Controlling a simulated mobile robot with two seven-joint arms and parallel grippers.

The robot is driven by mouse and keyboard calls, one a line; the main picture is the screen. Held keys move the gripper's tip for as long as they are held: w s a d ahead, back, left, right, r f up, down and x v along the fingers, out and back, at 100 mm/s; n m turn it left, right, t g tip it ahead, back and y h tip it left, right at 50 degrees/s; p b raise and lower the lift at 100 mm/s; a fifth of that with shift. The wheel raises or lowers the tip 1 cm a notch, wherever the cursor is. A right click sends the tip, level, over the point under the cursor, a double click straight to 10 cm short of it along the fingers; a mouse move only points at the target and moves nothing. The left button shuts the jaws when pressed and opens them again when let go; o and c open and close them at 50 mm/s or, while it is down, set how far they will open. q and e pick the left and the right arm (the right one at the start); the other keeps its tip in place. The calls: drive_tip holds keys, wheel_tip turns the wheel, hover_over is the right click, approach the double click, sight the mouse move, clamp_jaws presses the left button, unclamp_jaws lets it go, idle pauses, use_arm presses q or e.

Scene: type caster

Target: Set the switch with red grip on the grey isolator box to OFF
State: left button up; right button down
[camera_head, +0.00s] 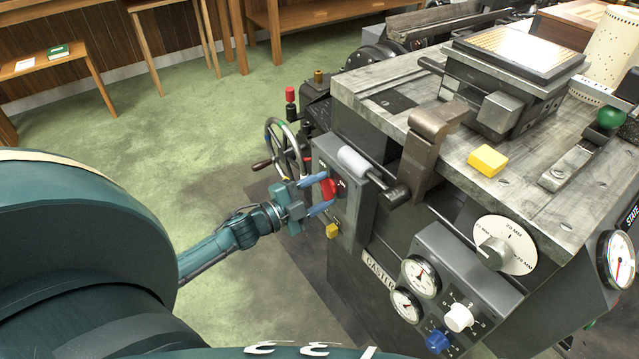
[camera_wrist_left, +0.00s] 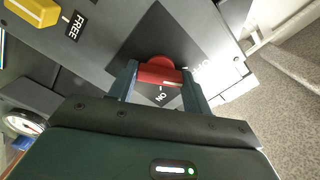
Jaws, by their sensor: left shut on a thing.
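The grey isolator box (camera_head: 352,212) is on the near left side of the casting machine. Its switch has a red grip (camera_head: 328,188). My left gripper (camera_head: 322,193) is shut on the red grip, one blue finger on each side. In the left wrist view the red grip (camera_wrist_left: 160,75) lies between the fingers, in front of a dark plate (camera_wrist_left: 150,35). An ON label (camera_wrist_left: 160,98) shows just below the grip. Another label (camera_wrist_left: 201,70) to the right is partly hidden by a finger and hard to read. My right gripper is not in view.
A yellow knob (camera_head: 332,231) is just below the grip, and a yellow handle (camera_wrist_left: 34,10) is near a FREE label (camera_wrist_left: 75,24). A handwheel (camera_head: 287,148) stands behind. Gauges (camera_head: 421,275) are to the lower right.

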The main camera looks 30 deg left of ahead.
use_arm(q)
drive_tip(key=shift+r+n+p, duration=0.1)
drive_tip(key=shift+n+p, duration=0.3)
drive_tip(key=shift+n, duration=0.3)
drive_tip(key=shift+n+p, duration=0.35)
drive_tip(key=shift+n, duration=0.25)
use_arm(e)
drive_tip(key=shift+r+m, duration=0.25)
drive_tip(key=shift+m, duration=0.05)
use_arm(q)
drive_tip(key=shift+n, duration=0.3)
drive_tip(key=o, duration=1)
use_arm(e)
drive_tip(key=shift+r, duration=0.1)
